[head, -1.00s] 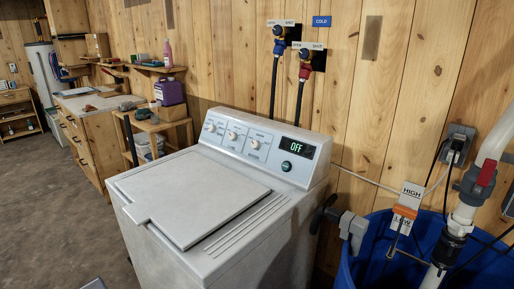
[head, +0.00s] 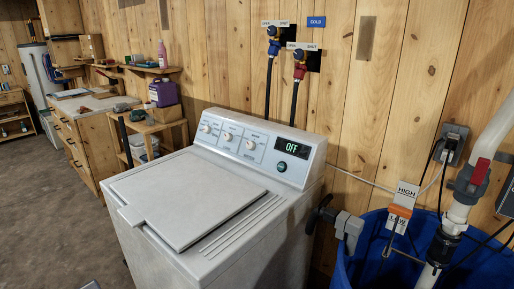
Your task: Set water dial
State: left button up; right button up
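The white washing machine (head: 185,200) stands in the middle with its lid (head: 180,190) shut. Its slanted panel has three pale round dials: a left dial (head: 207,128), a middle dial (head: 228,136) and a right dial (head: 251,144). The print around them is too small to read, so I cannot tell which is the water dial or what each is set to. A display (head: 292,149) reads OFF, with a dark round button (head: 282,165) below it. Neither of my grippers is in view.
Blue and red valves (head: 299,70) with hoses are on the plank wall behind. A blue barrel (head: 375,250) with pipes and a HIGH/LOW tag (head: 402,200) stands close on the right. A wooden shelf (head: 160,128) and workbench are at left. Floor (head: 50,210) is clear at front left.

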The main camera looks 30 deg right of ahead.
aim_at(251, 146)
jog(key=i+j+z, duration=0.25)
jog(key=z, duration=0.2)
jog(key=i+j+z, duration=0.2)
jog(key=j+z, duration=0.15)
jog(key=z, duration=0.15)
